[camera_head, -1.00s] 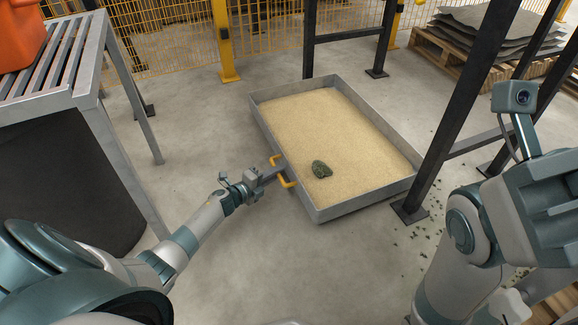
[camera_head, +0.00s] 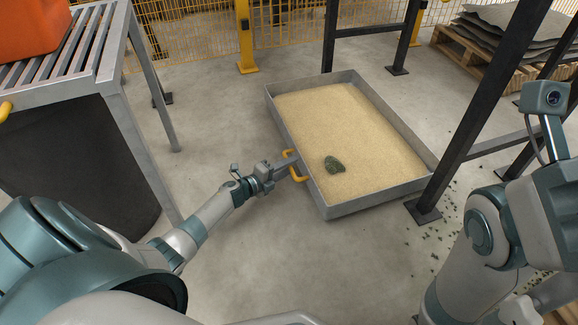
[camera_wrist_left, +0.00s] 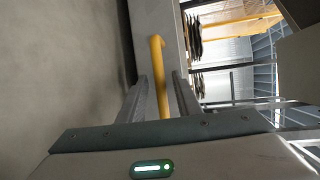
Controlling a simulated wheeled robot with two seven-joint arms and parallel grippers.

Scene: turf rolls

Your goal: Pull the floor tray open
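The floor tray (camera_head: 383,197) is a shallow grey metal tray filled with pale sand, lying on the concrete. A yellow bar handle (camera_head: 298,170) sits on the tray's left wall. My left gripper (camera_head: 289,164) is at this handle. In the left wrist view the yellow handle (camera_wrist_left: 158,70) runs between the two grey fingers (camera_wrist_left: 160,95), which are closed in on it with little gap. The tray wall (camera_wrist_left: 160,18) lies just beyond. My right gripper does not show; only the right arm does.
A slatted metal table (camera_head: 88,45) with an orange container (camera_head: 35,28) stands at left over a dark bin (camera_head: 75,160). Black rack posts (camera_head: 480,110) stand close to the tray's right side. Floor before the tray is clear; dark crumbs lie near the right post.

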